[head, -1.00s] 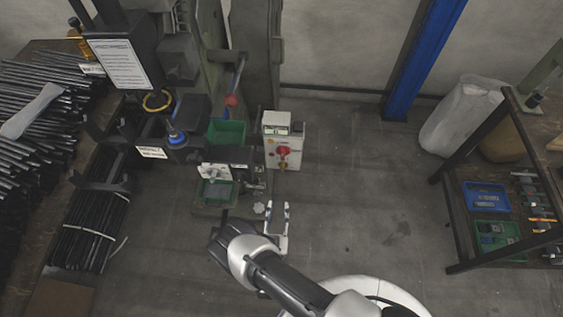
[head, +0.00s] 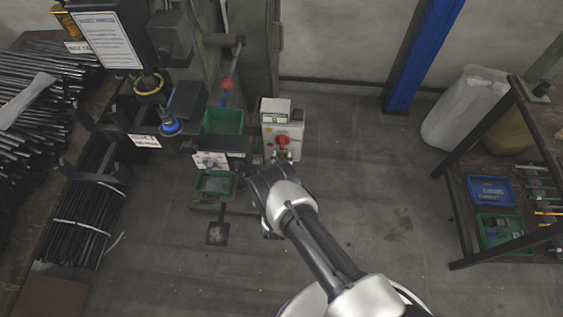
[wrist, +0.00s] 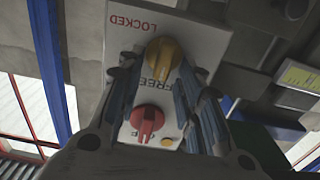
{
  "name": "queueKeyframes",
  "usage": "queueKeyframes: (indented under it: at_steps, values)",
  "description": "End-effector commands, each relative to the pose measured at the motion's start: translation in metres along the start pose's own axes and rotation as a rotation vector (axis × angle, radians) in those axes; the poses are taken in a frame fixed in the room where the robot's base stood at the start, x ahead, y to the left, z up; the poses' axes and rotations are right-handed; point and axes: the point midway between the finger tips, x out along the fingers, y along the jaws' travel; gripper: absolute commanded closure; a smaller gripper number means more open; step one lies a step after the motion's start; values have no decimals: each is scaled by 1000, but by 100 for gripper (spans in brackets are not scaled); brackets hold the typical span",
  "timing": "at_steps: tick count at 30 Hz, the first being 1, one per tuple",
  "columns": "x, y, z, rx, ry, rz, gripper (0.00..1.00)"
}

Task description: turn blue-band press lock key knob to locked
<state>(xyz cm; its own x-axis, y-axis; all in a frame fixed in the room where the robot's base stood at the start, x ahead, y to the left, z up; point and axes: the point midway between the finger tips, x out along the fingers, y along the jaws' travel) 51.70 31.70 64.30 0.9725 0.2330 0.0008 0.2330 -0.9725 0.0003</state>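The white control box (head: 290,133) of the blue-band press faces my gripper (head: 281,159). My gripper (wrist: 158,66) is open, with one finger on each side of the yellow knob. Whether the fingers touch it cannot be told.
The press's blue band (head: 171,127) and a green bin (head: 222,121) are left of the box. A second green bin (head: 214,184) sits lower. A blue post (head: 420,60) and a shelf with a blue bin (head: 490,190) stand at the right. The floor between is clear.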

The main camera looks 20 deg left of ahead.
Motion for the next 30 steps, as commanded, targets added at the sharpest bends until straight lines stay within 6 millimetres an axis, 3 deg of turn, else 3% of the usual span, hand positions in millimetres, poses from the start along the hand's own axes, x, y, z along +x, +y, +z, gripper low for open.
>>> queueKeyframes:
  at_steps: [8, 22, 30]
  values:
    - [1, 0, 0, 0, 0, -1, 67]
    - [0, 0, 0, 0, -1, -1, 99]
    - [0, 0, 0, 2, -1, -1, 100]
